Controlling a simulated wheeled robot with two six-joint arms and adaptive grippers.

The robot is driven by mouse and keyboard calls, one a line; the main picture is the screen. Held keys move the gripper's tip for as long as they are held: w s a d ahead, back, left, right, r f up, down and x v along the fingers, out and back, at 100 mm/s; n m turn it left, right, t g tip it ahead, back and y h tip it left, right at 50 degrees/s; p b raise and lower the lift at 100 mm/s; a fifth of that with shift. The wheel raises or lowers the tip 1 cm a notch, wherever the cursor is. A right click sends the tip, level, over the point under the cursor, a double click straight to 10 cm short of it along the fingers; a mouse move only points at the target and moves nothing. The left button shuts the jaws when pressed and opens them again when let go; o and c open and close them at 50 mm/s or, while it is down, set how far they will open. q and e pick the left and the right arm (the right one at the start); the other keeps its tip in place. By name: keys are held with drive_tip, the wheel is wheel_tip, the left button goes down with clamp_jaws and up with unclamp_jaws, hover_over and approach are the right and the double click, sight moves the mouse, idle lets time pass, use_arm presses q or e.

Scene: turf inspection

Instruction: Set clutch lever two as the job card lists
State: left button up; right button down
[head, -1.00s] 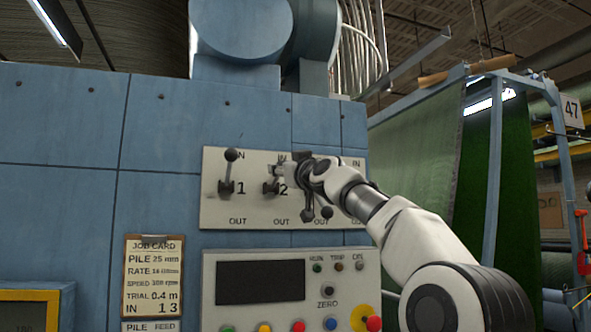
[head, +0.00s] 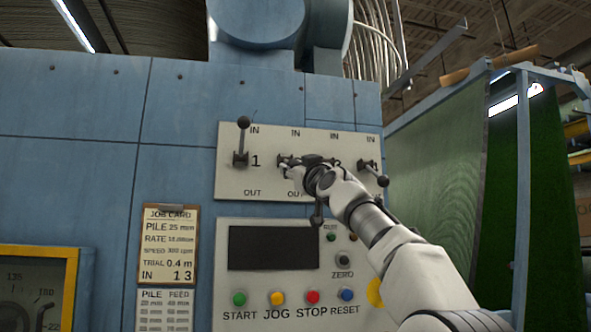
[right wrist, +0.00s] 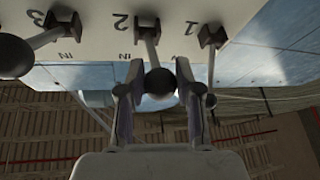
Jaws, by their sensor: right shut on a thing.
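Clutch lever two shows in the right wrist view, its dark round knob (right wrist: 160,82) between my right gripper's fingers (right wrist: 158,90), which are shut on it. In the head view my right gripper (head: 291,169) is at lever two's place on the white lever plate (head: 228,183) and hides most of the lever. The lever seems to stick out from the plate, roughly midway between IN and OUT; its exact angle is unclear. The job card (head: 169,246) on the blue machine reads "IN 1 3". My left gripper is out of view.
Lever one (head: 243,123) stands up toward IN, close left of my gripper. Lever three (head: 317,218) and lever four (head: 383,181) point down toward OUT. Below is a control panel (head: 226,290) with coloured buttons. Green turf hangs at the right.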

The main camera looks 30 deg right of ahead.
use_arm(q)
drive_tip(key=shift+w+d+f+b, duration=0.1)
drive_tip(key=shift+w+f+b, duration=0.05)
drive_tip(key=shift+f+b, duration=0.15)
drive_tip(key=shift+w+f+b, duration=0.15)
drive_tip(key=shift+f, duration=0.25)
use_arm(e)
drive_tip(key=shift+w+f, duration=0.25)
drive_tip(key=shift+f, duration=0.25)
drive_tip(key=shift+w+f, duration=0.25)
drive_tip(key=shift+f, duration=0.25)
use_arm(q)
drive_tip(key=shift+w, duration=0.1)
use_arm(e)
drive_tip(key=shift+w, duration=0.1)
drive_tip(key=shift+d, duration=0.1)
